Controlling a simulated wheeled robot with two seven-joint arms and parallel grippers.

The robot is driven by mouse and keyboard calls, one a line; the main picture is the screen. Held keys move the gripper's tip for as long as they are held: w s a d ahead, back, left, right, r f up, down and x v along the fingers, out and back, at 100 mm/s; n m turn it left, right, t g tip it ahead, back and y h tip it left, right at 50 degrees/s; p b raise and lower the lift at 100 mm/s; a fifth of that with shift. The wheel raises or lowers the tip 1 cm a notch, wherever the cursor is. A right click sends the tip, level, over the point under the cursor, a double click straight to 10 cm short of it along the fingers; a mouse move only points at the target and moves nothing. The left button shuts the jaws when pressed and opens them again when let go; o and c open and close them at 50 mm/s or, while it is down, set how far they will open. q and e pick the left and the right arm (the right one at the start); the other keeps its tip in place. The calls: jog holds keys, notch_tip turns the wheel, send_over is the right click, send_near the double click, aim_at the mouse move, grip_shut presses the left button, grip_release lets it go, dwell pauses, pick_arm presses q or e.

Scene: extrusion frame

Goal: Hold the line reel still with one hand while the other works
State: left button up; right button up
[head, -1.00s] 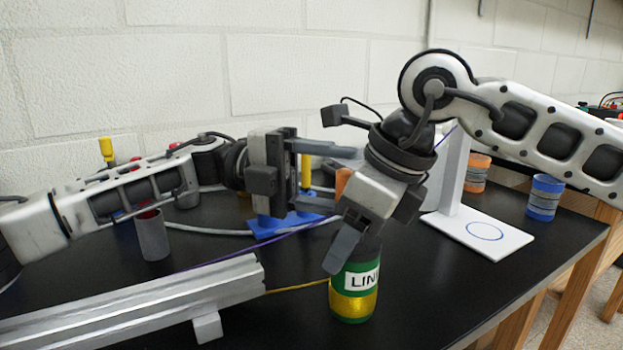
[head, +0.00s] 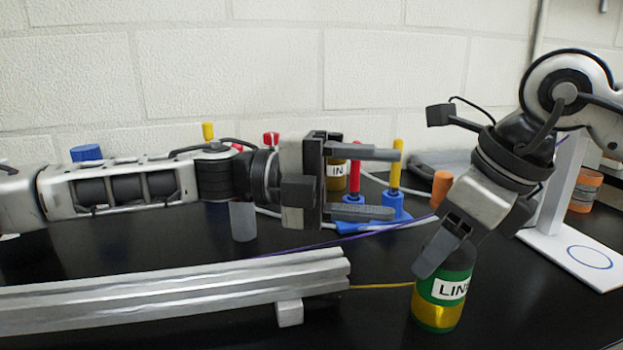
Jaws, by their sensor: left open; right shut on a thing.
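The line reel (head: 440,302) is a green and yellow cylinder with a white label starting "LIN". It stands upright on the black table at the lower right. A yellow line (head: 382,286) runs from it left to the metal extrusion (head: 170,295). My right gripper (head: 440,255) points down and is shut on the reel's dark upper part; its far finger is partly hidden. My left gripper (head: 372,183) is open and empty, with its fingers pointing right, up and left of the reel, above the table.
Behind my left gripper stand red (head: 354,180) and yellow (head: 396,165) posts on a blue base (head: 385,216), and a container labelled "IN" (head: 336,178). A purple line (head: 290,249) crosses behind the extrusion. A white stand (head: 565,240) is at right. A grey cup (head: 243,222) stands at left.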

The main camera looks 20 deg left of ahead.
pick_arm(q)
jog(key=s+a, duration=0.1)
jog(key=a, duration=0.6)
jog(key=shift+s, duration=0.15)
dwell(1.0)
pick_arm(e)
jog(key=o, duration=1.1)
jog(key=shift+r, duration=0.1)
